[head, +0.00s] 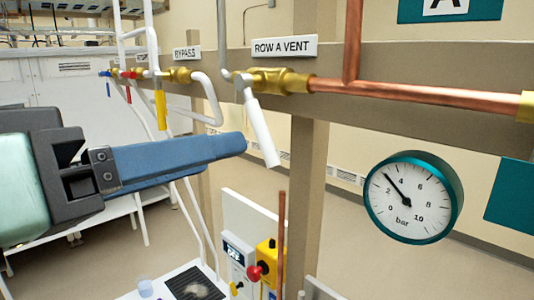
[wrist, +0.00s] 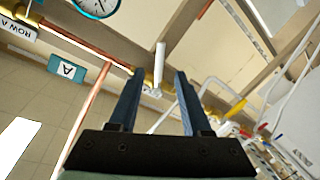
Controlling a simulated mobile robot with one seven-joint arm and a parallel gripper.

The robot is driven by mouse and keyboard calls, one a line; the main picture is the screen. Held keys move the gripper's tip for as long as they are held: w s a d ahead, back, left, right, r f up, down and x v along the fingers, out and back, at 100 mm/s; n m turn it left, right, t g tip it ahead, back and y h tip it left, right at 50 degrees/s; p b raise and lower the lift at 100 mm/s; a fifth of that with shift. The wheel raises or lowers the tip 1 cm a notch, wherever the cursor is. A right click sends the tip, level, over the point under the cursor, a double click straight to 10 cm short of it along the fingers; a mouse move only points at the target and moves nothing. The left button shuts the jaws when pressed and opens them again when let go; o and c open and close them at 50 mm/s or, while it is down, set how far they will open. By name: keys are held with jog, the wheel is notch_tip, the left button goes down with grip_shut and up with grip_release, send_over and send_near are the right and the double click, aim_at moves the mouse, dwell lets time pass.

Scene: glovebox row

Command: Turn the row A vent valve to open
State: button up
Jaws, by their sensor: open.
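The row A vent valve has a brass body (head: 284,82) on the copper pipe under the "ROW A VENT" label (head: 284,48). Its white lever handle (head: 262,130) hangs down, tilted slightly right, across the pipe's line. My gripper (head: 243,144) comes in from the left with blue fingers, its tips just left of the handle. In the wrist view, my gripper (wrist: 160,72) is open, and the white handle (wrist: 159,62) appears between and beyond the fingertips. I cannot tell whether a finger touches it.
A bypass valve with a yellow handle (head: 160,110) and red and blue handles stand to the left. A vertical copper pipe (head: 353,40) rises right of the valve. A beige post (head: 304,160) stands behind.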

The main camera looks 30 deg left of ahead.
jog(key=shift+s, duration=0.4)
